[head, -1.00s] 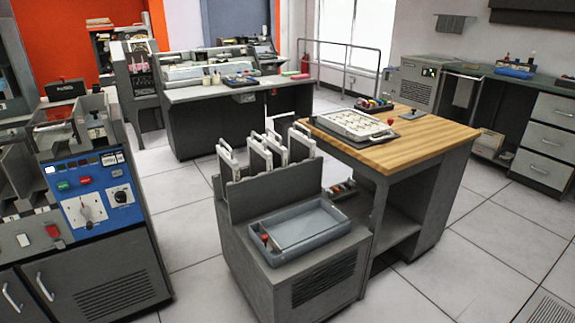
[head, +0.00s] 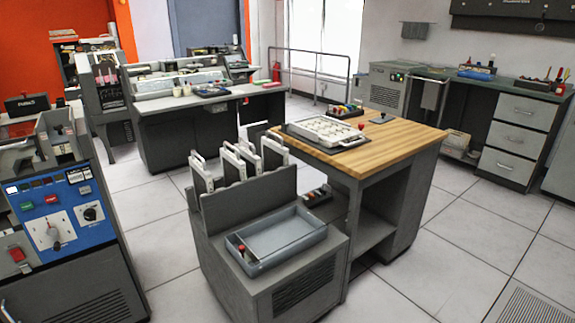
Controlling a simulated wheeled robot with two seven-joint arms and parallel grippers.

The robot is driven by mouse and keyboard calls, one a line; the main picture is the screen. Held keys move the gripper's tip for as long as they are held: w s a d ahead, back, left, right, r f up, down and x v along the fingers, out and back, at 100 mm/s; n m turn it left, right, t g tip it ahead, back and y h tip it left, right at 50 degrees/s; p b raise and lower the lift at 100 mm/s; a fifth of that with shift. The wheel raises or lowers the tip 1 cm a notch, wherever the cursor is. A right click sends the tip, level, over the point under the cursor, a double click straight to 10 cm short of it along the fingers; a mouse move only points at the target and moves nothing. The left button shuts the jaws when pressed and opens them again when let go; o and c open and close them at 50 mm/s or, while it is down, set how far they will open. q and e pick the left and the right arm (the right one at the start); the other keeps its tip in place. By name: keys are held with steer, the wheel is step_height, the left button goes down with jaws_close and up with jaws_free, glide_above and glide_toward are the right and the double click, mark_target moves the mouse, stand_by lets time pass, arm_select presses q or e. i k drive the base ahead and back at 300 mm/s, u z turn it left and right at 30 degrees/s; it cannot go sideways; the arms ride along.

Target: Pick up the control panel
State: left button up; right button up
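Several dark upright panels with white handled frames (head: 243,160) stand in slots of a low grey cabinet (head: 205,245) in the middle of the head view. A flat white panel with rows of marks and a handle (head: 324,131) lies on the wooden top of the table behind it. I cannot tell which of these is the control panel. A blue panel with knobs and buttons (head: 56,215) is fixed on the machine at left. Neither of my grippers is in view.
A grey tray (head: 287,240) with a red-knobbed item sits on the low cabinet's front. The wooden table (head: 405,143) adjoins the cabinet. Tiled floor (head: 440,245) is clear to the right and between the left machine and the cabinet. Desks stand behind.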

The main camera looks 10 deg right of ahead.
mark_target(253, 168)
steer(key=z, duration=0.15)
steer(key=k, duration=0.5)
steer(key=z, duration=0.85)
steer(key=i, duration=0.8)
steer(key=z, duration=0.65)
steer(key=i, duration=2.45)
